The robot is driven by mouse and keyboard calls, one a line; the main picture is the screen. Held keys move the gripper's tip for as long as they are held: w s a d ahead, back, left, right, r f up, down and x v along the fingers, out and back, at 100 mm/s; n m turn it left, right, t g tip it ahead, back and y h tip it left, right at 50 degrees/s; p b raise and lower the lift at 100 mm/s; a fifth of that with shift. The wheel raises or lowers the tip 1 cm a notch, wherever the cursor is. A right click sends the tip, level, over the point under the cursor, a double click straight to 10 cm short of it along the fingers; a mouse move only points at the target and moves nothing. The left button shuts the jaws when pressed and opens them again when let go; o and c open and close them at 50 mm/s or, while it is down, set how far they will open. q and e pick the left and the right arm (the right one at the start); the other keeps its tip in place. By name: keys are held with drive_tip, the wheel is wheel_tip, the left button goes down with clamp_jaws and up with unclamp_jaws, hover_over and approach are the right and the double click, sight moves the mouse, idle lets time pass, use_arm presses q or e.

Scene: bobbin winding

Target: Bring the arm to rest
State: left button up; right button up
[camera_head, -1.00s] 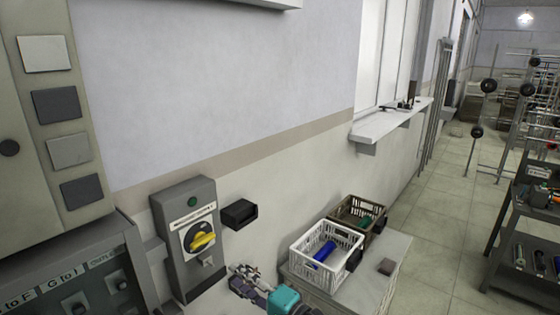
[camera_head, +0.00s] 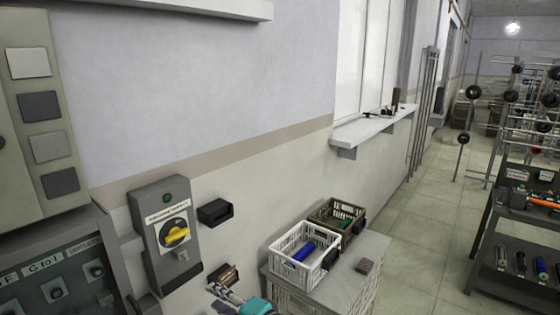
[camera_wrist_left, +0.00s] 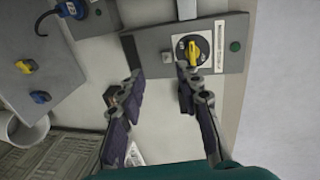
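My left gripper (camera_head: 222,293) shows at the bottom edge of the head view, with part of its teal body cut off. It is below and right of the grey switch box (camera_head: 154,255) with the yellow rotary knob (camera_head: 175,237). In the left wrist view my left gripper (camera_wrist_left: 160,72) has its two fingers spread apart with nothing between them. The yellow knob (camera_wrist_left: 192,54) lies beyond the right fingertip; I see no clear contact. My right gripper is in neither view.
A white crate (camera_head: 281,258) with a blue bobbin and a brown crate (camera_head: 325,212) stand on a pale surface right of the gripper. A small black holder (camera_head: 215,212) is beside the switch box. A dark rack (camera_head: 486,235) stands far right, across clear floor.

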use_arm(q)
drive_tip(key=s+a+f+n+g+h+b, duration=0.25)
drive_tip(key=s+a+f+h, duration=0.4)
drive_tip(key=s+f, duration=0.35)
drive_tip(key=s+d+f+n+h+b, duration=0.1)
drive_tip(key=s+d+f+n+h, duration=0.2)
drive_tip(key=s+f+n+h, duration=0.1)
drive_tip(key=shift+s+f+n+h, duration=0.35)
drive_tip(key=shift+s+h, duration=0.5)
drive_tip(key=shift+s, duration=0.2)
